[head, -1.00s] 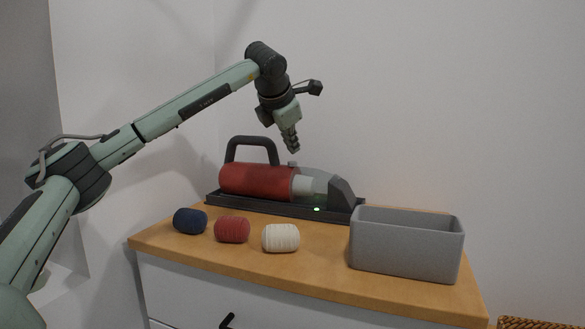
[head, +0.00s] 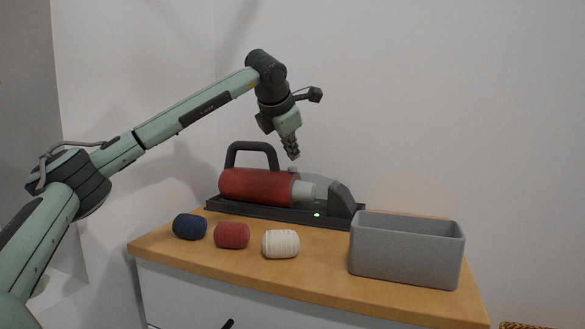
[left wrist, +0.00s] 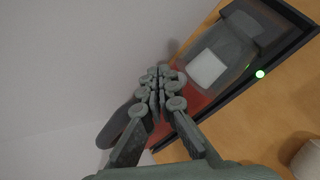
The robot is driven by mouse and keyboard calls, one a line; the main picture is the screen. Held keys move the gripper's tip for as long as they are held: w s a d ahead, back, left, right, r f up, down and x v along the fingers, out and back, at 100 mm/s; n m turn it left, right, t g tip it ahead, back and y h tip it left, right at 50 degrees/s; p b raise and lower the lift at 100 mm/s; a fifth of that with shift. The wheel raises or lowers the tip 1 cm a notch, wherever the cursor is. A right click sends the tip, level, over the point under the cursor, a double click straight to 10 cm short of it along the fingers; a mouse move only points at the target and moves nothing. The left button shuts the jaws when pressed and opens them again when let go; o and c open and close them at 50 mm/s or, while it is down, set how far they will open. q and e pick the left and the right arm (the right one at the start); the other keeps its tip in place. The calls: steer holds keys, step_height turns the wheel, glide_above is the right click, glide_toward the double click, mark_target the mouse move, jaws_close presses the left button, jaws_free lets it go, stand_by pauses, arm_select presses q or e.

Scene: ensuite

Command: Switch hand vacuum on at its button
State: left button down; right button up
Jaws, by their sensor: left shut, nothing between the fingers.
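The hand vacuum (head: 255,186) lies on its side-on dark base (head: 275,211) at the back of the wooden top. It has a red body, a black handle (head: 250,148) and a grey nozzle end. A small knob-like button (head: 292,170) shows on its top, near the middle. My left gripper (head: 294,157) is shut and empty, pointing down just above that button, with a small gap in the head view. In the left wrist view the shut fingertips (left wrist: 157,73) cover part of the red body; the button is mostly hidden there. A green light (head: 317,215) glows on the base's front.
A grey open bin (head: 405,262) stands at the right. A white wall is close behind the vacuum. The air above the rolls is clear.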

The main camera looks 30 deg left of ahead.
mark_target(291, 168)
arm_select(q)
steer(key=shift+f, duration=0.1)
stand_by(0.4)
steer(key=shift+f+b, duration=0.3)
steer(key=shift+f, duration=0.05)
steer(key=shift+f+b, duration=0.4)
steer(key=shift+f, duration=0.15)
stand_by(0.6)
steer(key=shift+r, duration=0.15)
steer(key=shift+r+p, duration=0.8)
step_height(291, 168, up, 6)
steer(key=p, duration=0.4)
steer(key=shift+p, duration=0.4)
